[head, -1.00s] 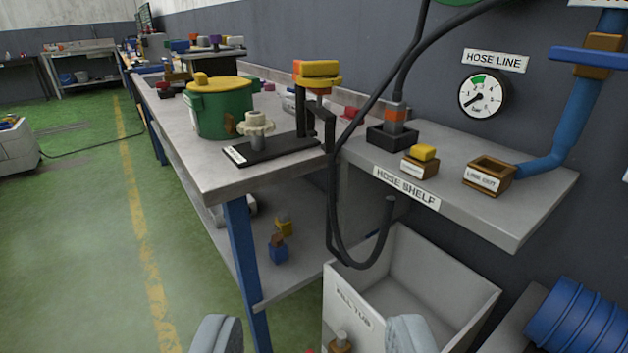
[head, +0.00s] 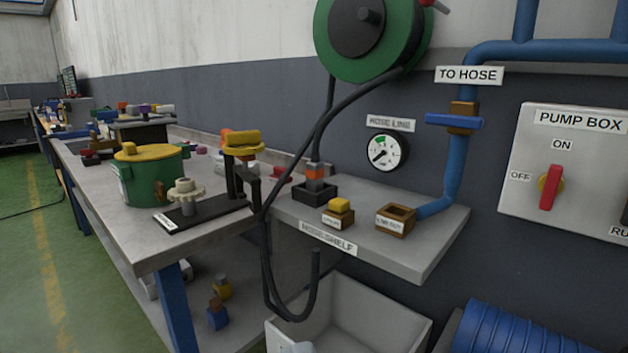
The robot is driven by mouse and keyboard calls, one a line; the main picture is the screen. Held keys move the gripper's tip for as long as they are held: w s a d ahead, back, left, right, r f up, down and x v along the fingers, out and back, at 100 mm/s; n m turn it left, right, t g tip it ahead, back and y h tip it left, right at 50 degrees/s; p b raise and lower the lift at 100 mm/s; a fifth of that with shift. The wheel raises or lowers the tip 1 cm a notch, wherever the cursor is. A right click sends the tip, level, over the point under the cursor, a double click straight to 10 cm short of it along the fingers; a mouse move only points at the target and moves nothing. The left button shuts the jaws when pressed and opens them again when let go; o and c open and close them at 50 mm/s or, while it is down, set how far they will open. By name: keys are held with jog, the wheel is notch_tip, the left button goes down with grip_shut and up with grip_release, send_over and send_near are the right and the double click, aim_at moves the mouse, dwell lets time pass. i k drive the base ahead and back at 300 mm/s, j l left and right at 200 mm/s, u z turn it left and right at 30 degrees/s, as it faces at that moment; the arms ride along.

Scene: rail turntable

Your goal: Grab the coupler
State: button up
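A small yellow block (head: 341,204) sits on a brown holder (head: 338,220) on the hose shelf. The holder's label is too small to read surely, so I cannot tell if this is the coupler. Left of it, an orange and grey hose end (head: 315,178) stands upright in a black square socket (head: 314,193), with a black hose rising from it.
An open brown box (head: 396,219) stands right of the holder, by a blue pipe (head: 455,170). The workbench (head: 165,245) at left carries a green pot (head: 150,178) and a yellow-topped stand (head: 243,145). A hanging hose loop (head: 290,316) crosses before the shelf (head: 420,245), above a grey tub (head: 375,310).

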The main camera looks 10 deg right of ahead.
aim_at(315, 167)
jog(key=i+j+u, duration=0.1)
jog(key=i, duration=0.5)
jog(key=i+j+u, duration=0.1)
jog(key=i, duration=0.5)
